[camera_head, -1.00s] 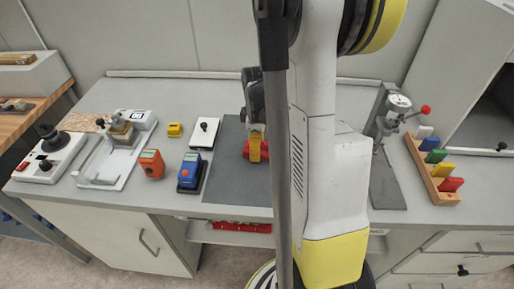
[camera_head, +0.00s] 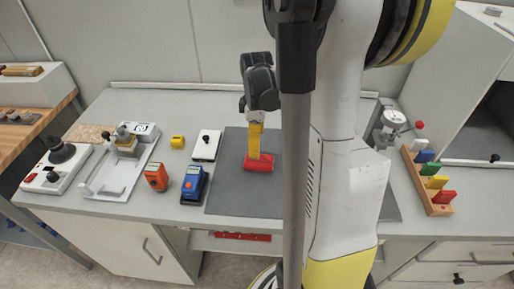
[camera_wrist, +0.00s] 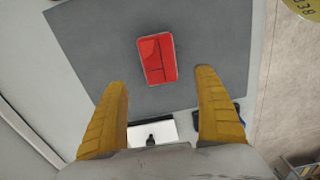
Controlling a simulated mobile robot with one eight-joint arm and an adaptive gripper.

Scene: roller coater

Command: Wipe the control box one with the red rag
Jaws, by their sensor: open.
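The red rag (camera_head: 260,165) lies as a small folded block on the dark grey mat; it also shows in the wrist view (camera_wrist: 157,58). My gripper (camera_head: 254,155) has yellow fingers that hang over the rag's back edge. In the wrist view my gripper (camera_wrist: 160,80) is open, its fingers wide apart and empty, with the rag ahead between the fingertips. A white box with a black knob and red switch (camera_head: 58,167) stands at the bench's far left. It may be control box one; no readable label shows.
The grey mat (camera_head: 228,195) is otherwise bare where visible. To its left stand a blue device (camera_head: 193,186), an orange device (camera_head: 156,177), a black-knobbed white plate (camera_head: 206,145) and a white fixture (camera_head: 115,175). A wooden rack (camera_head: 425,180) stands right. My arm hides the middle right.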

